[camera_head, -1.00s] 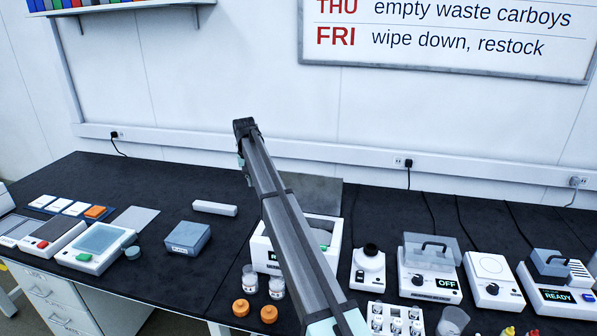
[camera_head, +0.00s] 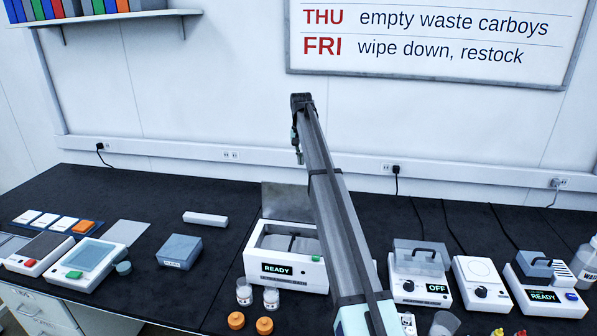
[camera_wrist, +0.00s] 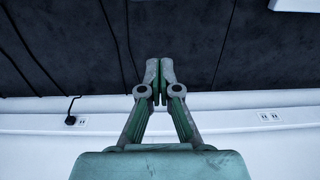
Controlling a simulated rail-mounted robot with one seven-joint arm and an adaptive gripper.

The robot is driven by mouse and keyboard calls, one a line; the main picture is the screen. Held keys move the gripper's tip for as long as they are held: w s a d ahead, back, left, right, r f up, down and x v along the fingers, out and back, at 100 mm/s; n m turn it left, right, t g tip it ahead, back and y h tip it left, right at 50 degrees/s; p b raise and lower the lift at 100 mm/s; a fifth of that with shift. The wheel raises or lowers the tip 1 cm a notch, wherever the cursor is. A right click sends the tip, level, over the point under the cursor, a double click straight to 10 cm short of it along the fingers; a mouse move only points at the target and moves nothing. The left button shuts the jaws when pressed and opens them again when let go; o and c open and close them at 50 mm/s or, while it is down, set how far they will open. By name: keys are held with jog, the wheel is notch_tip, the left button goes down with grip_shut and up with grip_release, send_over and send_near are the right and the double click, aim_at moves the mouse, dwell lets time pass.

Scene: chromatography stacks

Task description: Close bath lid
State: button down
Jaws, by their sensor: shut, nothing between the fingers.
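A white box-shaped unit (camera_head: 286,283) with a green READY display stands mid-bench with its top open. A grey panel (camera_head: 290,199) stands upright behind it, like a raised lid. Neither unit carries a label I can read as a bath. My gripper (camera_wrist: 159,72) is shut and empty in the wrist view, with bench and wall trunking beyond. In the head view its end hangs above and behind the READY unit, apart from it.
My arm crosses the bench between the two units. Jars (camera_head: 244,292) and orange caps (camera_head: 236,320) stand before the READY unit. A grey-blue block (camera_head: 179,251) lies left. A round-plate device (camera_head: 480,281) and another READY unit (camera_head: 544,293) stand right. Bench behind is mostly clear.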

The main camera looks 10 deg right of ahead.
aim_at(297, 201)
jog(key=s+a+f+p, duration=0.1)
jog(key=s+f+p, duration=0.2)
jog(key=f+p, duration=0.2)
notch_tip(297, 201, down, 4)
jog(key=shift+r, duration=0.25)
jog(key=shift+s+a, duration=0.1)
jog(key=shift+s, duration=0.05)
dwell(0.3)
